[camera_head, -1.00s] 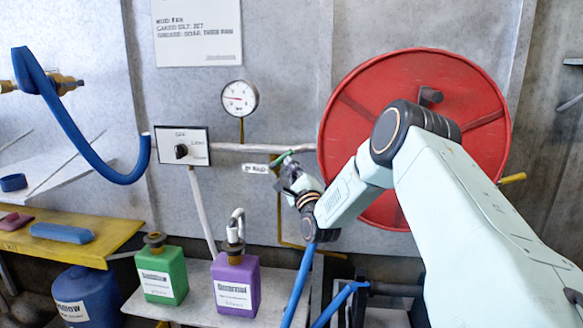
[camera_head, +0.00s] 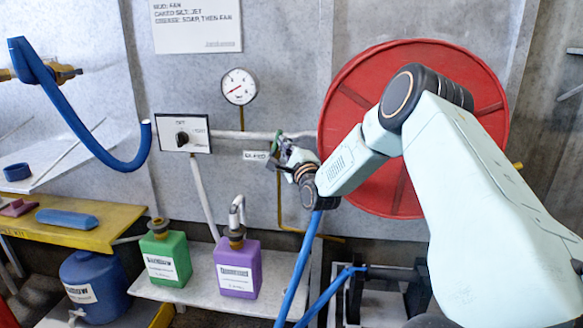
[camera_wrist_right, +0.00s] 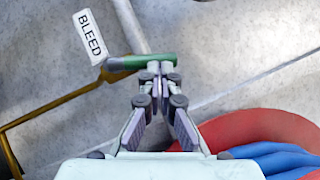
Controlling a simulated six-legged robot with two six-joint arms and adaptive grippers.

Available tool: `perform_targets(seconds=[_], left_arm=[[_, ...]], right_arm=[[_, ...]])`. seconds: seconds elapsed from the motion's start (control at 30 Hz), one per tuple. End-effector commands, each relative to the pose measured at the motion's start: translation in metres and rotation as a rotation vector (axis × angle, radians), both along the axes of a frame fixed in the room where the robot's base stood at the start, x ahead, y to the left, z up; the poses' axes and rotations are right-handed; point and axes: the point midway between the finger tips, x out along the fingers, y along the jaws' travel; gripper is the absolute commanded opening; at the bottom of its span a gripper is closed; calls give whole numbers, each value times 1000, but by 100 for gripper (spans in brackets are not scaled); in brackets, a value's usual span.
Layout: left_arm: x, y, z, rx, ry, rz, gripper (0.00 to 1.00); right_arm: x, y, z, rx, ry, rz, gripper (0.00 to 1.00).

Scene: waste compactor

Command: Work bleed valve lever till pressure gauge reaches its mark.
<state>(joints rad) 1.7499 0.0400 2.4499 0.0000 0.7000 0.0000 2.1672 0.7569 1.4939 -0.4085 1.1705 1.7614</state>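The green bleed valve lever (camera_head: 276,143) sits on the grey pipe just above the white BLEED tag (camera_head: 257,155). In the right wrist view the lever (camera_wrist_right: 140,61) lies across the fingertips, with the tag (camera_wrist_right: 90,37) at upper left. My right gripper (camera_wrist_right: 158,70) has its fingers close together, tips at the lever's right end. They look to touch it, but do not clearly wrap it. In the head view the right gripper (camera_head: 284,152) partly hides the lever. The pressure gauge (camera_head: 239,86) is above; its red needle points left and slightly down, its scale too small to read. My left gripper is out of view.
A large red disc (camera_head: 350,100) stands behind my right arm. A switch box (camera_head: 182,134) is on the wall left of the lever. Green (camera_head: 165,257) and purple (camera_head: 237,265) containers stand on the shelf below. A blue hose (camera_head: 75,115) hangs at left.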

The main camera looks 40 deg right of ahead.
Motion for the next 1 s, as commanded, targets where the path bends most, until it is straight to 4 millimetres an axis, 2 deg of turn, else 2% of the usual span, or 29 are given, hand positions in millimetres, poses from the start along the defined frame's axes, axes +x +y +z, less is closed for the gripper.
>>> perform_targets(seconds=[0.63, 0.77, 1.0], left_arm=[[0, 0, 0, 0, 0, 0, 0], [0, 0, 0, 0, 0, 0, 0], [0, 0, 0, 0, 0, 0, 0]], right_arm=[[-3, 0, 2, 0, -5, -2, 0], [-15, 3, -2, 3, -3, -4, 0], [-51, 17, -11, 6, -3, -4, 0]])
